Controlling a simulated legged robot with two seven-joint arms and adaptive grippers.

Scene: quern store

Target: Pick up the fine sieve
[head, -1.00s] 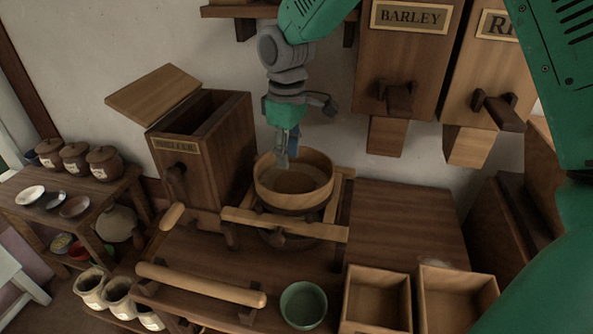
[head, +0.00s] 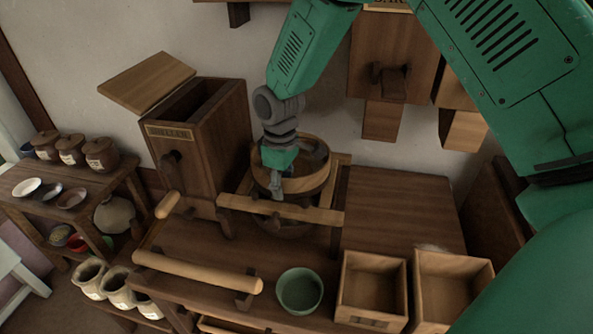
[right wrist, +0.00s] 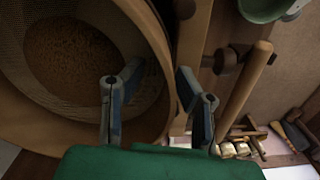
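The fine sieve (head: 311,184) is a round, pale wooden hoop on a wooden frame behind the long rail. The right wrist view shows its mesh (right wrist: 35,90) with brown grain-like material inside. My right gripper (head: 276,190) is at the near side of the sieve in the head view, hiding part of its rim. In the right wrist view my right gripper (right wrist: 158,80) is open, one finger over the inside of the hoop and the other outside. The wooden rim passes between them; I cannot tell whether either finger touches it. My left gripper is not in view.
A lidded-open wooden hopper (head: 205,130) stands left of the sieve. A green bowl (head: 299,291) and two open boxes (head: 372,290) stand in front. A wooden rail (head: 280,208) crosses before the sieve. The bench top to the right is clear.

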